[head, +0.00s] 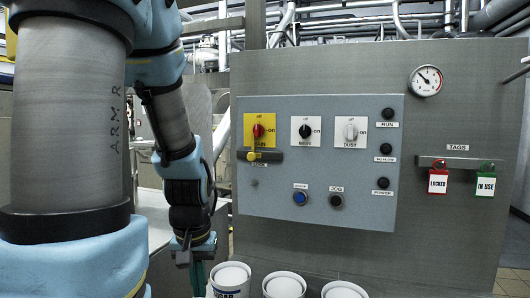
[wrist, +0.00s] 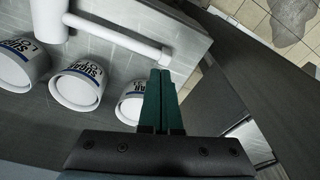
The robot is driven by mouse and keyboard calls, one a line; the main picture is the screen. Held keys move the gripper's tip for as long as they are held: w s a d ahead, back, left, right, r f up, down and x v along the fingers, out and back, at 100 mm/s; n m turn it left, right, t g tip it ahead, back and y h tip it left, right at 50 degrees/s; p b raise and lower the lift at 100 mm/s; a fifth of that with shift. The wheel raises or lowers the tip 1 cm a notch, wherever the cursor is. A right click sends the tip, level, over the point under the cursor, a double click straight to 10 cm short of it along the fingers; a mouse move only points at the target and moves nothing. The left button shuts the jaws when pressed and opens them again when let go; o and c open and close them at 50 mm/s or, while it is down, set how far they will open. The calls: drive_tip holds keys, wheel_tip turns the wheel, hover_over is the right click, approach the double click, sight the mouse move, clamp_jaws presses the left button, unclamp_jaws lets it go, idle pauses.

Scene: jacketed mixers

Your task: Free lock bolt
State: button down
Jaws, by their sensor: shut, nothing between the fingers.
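The lock bolt (head: 267,156) is a dark horizontal bar with a yellow part on it, above the LOCK label. It sits just below the MAIN switch (head: 258,131), a red knob on a yellow plate, on the grey control panel (head: 290,228). My gripper (head: 197,282) points down, below and left of the panel, apart from the bolt. In the wrist view its green fingers (wrist: 161,73) are together with nothing between them. The bolt is not in the wrist view.
White tubs (head: 230,277) stand in a row below the panel; they also show in the wrist view (wrist: 78,88). Red LOCKED (head: 438,182) and green IN USE (head: 485,183) tags hang at right from a rail.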

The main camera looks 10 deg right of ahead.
drive_tip(key=w+d+r+m+y+b, duration=0.3)
drive_tip(key=w+d+r+m, duration=0.25)
drive_tip(key=w+d, duration=0.4)
drive_tip(key=t+y+b, duration=0.4)
drive_tip(key=t+y, duration=0.2)
drive_tip(key=y, duration=0.1)
approach(254, 155)
drive_tip(key=v, duration=0.7)
drive_tip(key=shift+d+f+m, duration=0.15)
drive_tip(key=shift+d+m, duration=0.1)
drive_tip(key=shift+d, duration=0.05)
drive_tip(key=p+x, duration=0.1)
drive_tip(key=x, duration=0.5)
drive_tip(key=p+x, duration=0.2)
drive_tip(key=x, duration=0.5)
drive_tip(key=shift+a+r, duration=0.1)
drive_tip(key=shift+r, duration=0.15)
drive_tip(key=shift+w+a+f, duration=0.3)
drive_tip(key=shift+a+f, duration=0.1)
